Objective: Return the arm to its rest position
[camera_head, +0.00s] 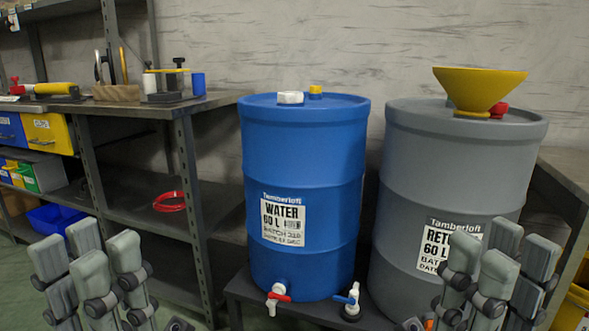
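My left gripper (87,258) is at the lower left, its grey fingers pointing up and spread apart, with nothing between them. My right gripper (500,256) is at the lower right in front of the grey drum, its fingers also spread and empty. Both stand clear of each other, with the blue drum between them in the picture. The lower parts of both grippers are cut off by the bottom edge.
A blue water drum (304,170) and a grey return drum (412,190) stand on a low dark stand (245,290). A yellow funnel (479,88) sits on the grey drum. A shelf unit (187,190) stands left, a table (570,170) right.

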